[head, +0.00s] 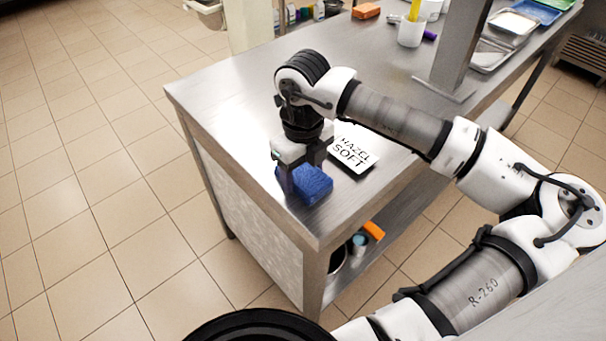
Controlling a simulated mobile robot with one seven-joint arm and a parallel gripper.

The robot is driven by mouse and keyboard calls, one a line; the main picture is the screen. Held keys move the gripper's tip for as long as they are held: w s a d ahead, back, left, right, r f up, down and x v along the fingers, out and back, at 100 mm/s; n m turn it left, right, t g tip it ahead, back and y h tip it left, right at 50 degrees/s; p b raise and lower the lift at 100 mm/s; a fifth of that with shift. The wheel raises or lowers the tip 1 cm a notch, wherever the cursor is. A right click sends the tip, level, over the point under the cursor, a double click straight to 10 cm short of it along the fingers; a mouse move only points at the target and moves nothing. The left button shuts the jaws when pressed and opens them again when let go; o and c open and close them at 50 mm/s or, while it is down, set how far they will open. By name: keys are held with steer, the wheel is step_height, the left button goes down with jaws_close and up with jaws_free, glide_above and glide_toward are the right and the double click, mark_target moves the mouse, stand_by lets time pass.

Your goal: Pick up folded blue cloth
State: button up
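The fingers hide part of the cloth. I cannot tell whether they press on it. The cloth appears to be at table height.
A steel post (457,50) stands farther back. White cups (411,32), an orange block (366,11) and trays (513,24) are at the far end. The table's left side is clear.

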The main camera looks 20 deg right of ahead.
mark_target(303, 172)
steer(key=c, duration=0.4)
step_height(303, 172, up, 20)
steer(key=b, duration=0.2)
steer(key=shift+b, duration=0.4)
